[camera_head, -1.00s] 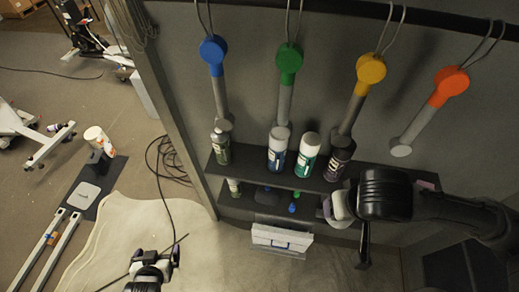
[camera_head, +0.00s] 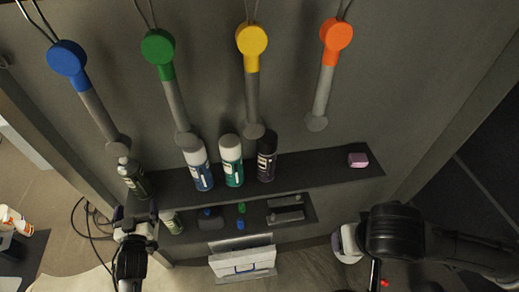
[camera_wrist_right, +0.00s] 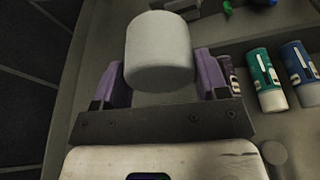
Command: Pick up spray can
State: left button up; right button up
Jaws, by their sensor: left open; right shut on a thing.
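Several spray cans stand on the dark shelf (camera_head: 328,175): a dark olive one (camera_head: 133,179), a blue and white one (camera_head: 202,175), a green and white one (camera_head: 232,168) and a dark purple one (camera_head: 266,160). My left gripper (camera_head: 136,216) is open and empty, just below the olive can in the head view. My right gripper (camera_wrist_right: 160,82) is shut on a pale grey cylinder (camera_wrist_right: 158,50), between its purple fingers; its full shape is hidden. It is right of the cans and apart from them; the green can (camera_wrist_right: 265,82) shows beyond it in the wrist view.
Blue (camera_head: 67,58), green (camera_head: 158,47), yellow (camera_head: 251,37) and orange (camera_head: 336,34) discs with grey handles hang on the wall. A pink block (camera_head: 358,159) lies at the shelf's right end. Small items lie on a lower shelf, above a white box (camera_head: 242,260).

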aim_at(138, 191)
pick_arm(q)
jog(key=shift+p+x, duration=0.4)
jog(key=shift+x, duration=4.6)
pick_arm(e)
jog(key=shift+r, duration=0.45)
pick_arm(q)
jog(key=shift+f, duration=0.2)
jog(key=c, duration=1.1)
jog(key=shift+c, duration=0.4)
jog(key=shift+r, duration=0.2)
pick_arm(e)
jog(key=shift+f, duration=0.15)
pick_arm(q)
jog(key=shift+s+r, duration=0.1)
jog(key=shift+s, duration=0.05)
jog(key=b+v, duration=0.1)
jog(key=v, duration=1.6)
jog(key=shift+s, duration=0.35)
pick_arm(e)
jog(key=shift+f, duration=0.4)
pick_arm(q)
jog(key=shift+d, duration=0.1)
